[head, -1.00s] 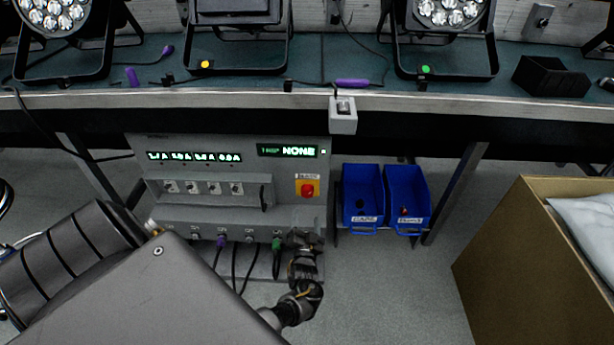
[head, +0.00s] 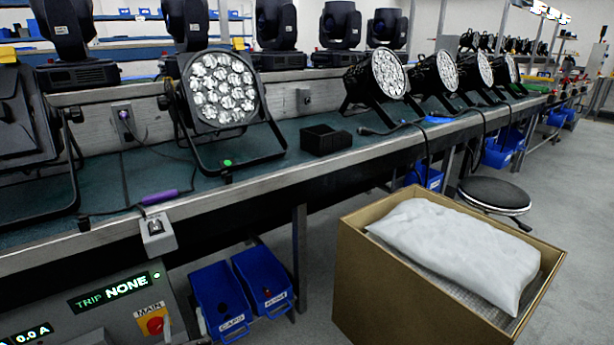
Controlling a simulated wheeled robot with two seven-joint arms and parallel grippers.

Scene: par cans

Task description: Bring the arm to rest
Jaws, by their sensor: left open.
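Neither of my grippers nor any of my arm links can be made out in the head view now. The power panel (head: 60,318) is cut off at the lower left; its display (head: 115,290) reads TRIP NONE. The red main switch (head: 155,325) on a yellow plate is at the panel's right end. The panel's lower front, with its sockets and plugs, is out of the picture.
A bench (head: 290,172) runs from the left to the far right. On it are a par can (head: 222,92), other lamps and a black open box (head: 325,139). Blue bins (head: 220,298) hang below. A cardboard box (head: 400,290) holding a white bag (head: 455,245) stands right; a stool (head: 495,194) is behind it.

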